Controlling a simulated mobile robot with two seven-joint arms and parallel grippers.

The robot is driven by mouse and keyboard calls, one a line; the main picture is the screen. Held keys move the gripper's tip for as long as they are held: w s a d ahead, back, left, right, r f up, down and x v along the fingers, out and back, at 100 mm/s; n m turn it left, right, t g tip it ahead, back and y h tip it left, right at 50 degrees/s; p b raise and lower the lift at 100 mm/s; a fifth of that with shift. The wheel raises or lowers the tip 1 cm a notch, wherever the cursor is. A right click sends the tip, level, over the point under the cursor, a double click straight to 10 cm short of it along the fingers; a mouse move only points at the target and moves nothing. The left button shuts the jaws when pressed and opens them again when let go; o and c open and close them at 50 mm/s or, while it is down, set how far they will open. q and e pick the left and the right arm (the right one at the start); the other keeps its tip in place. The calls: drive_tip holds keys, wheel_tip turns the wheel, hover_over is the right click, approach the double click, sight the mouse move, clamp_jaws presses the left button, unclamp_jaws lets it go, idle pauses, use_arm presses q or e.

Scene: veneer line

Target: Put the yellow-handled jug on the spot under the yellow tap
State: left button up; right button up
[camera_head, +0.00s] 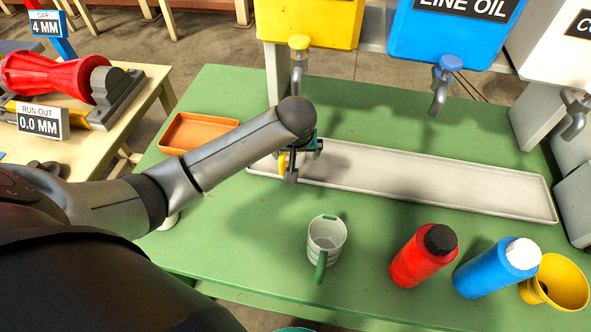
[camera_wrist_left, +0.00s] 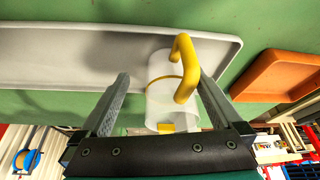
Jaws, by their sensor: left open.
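The yellow-handled jug, pale and see-through with a yellow band, shows best in the left wrist view (camera_wrist_left: 160,98), between my left gripper's fingers (camera_wrist_left: 165,78). The fingers are apart, one on each side of it. In the head view my left gripper (camera_head: 291,172) is over the left part of the long pale tray (camera_head: 430,186). There only the yellow handle (camera_head: 283,161) shows clearly; my arm hides most of the jug. The yellow tap (camera_head: 299,62) hangs above and behind this place. I cannot tell the marked spot or the jug's exact contact with the tray.
A green-handled jug (camera_head: 326,243), a red bottle (camera_head: 423,256), a blue bottle (camera_head: 495,268) and a yellow funnel (camera_head: 560,285) stand in front of the tray. An orange tray (camera_head: 198,133) lies left. The blue tap (camera_head: 443,80) hangs to the right.

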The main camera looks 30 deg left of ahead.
use_arm(q)
drive_tip(key=shift+s+d+p, duration=0.1)
drive_tip(key=shift+s+d, duration=0.35)
drive_tip(key=shift+s, duration=0.5)
drive_tip(key=shift+s+d+p, duration=0.1)
drive_tip(key=shift+s+d, duration=0.3)
drive_tip(key=shift+s, duration=0.5)
drive_tip(key=shift+s+d+p, duration=0.1)
drive_tip(key=shift+s+d, duration=0.35)
drive_tip(key=shift+s, duration=0.5)
